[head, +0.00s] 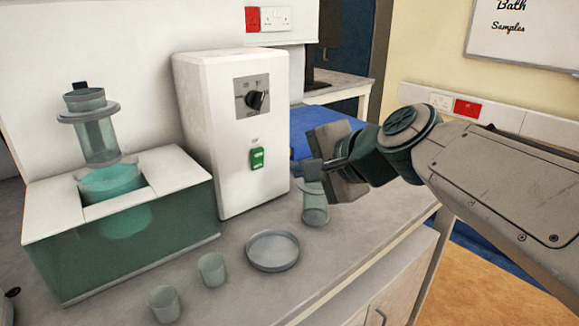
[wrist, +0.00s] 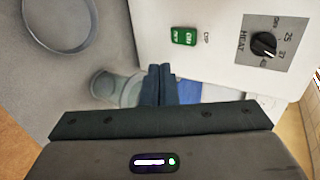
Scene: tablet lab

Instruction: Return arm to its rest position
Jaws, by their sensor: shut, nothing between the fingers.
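My arm reaches in from the right in the head view. A clear glass vessel (head: 315,213) stands on the worktop just below the gripper. In the wrist view the glass (wrist: 112,88) lies behind and left of the fingertips. Whether the fingers touch it cannot be told.
A water bath (head: 120,250) with a lidded basket above it stands left. A round dish (head: 272,251) and two small beakers (head: 212,269) (head: 165,304) sit on the worktop in front. The box carries a dial (head: 256,100) and a green switch (head: 257,158). The worktop's right edge is near the arm.

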